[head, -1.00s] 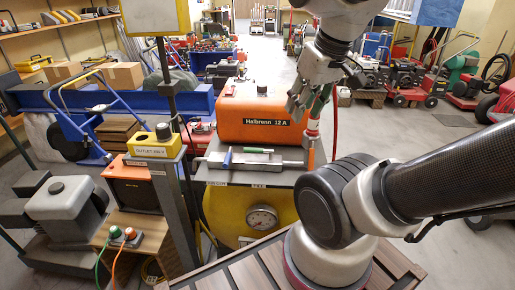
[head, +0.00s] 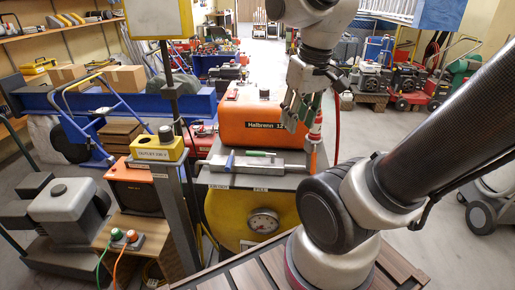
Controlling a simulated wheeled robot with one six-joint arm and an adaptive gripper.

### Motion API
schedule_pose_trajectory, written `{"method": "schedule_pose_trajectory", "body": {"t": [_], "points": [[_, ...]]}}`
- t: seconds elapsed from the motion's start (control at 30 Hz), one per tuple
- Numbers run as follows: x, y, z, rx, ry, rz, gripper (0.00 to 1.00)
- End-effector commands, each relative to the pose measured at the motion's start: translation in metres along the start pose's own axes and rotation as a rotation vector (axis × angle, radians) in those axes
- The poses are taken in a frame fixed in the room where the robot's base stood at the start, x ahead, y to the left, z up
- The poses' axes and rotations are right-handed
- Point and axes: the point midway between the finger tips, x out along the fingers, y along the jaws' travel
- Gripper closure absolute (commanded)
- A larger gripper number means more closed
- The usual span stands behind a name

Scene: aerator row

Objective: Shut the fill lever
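A grey metal valve block (head: 275,166) lies on the shelf in front of the orange tank. A blue handle (head: 230,161) and a green handle (head: 260,153) sit at its left part and top. Small labels are on the shelf's front edge; the right one (head: 261,190) seems to read FILL. An upright red and white fitting with an orange lower part (head: 313,158) stands at the block's right end. My gripper (head: 297,126) points down in front of the tank's right end, above the block's right part. Its fingers look apart, with nothing seen between them.
The orange Halbrenn tank (head: 250,120) stands behind the block. A yellow vessel with a round gauge (head: 263,221) is below the shelf. A post with a yellow box (head: 158,147) stands left. A red hose (head: 337,125) hangs right of my gripper. A slatted bench is in front.

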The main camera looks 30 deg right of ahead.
Motion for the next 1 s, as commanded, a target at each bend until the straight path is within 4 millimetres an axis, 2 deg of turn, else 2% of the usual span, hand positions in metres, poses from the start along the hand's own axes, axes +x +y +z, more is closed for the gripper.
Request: {"method": "schedule_pose_trajectory", "body": {"t": [0.17, 0.4, 0.5, 0.57, 0.7, 0.8, 1.0], "points": [[0.037, -0.009, -0.04, -0.101, -0.186, -0.033, 0.65], [0.085, -0.025, -0.088, -0.434, -0.334, -0.143, 0.65], [0.095, -0.031, -0.106, -0.616, -0.341, -0.202, 0.65], [0.092, -0.033, -0.115, -0.71, -0.32, -0.224, 0.65], [0.087, -0.036, -0.118, -0.874, -0.296, -0.261, 0.65], [0.088, -0.036, -0.116, -0.935, -0.292, -0.274, 0.65], [0.111, -0.039, -0.106, -0.952, -0.294, -0.279, 0.65]]}}
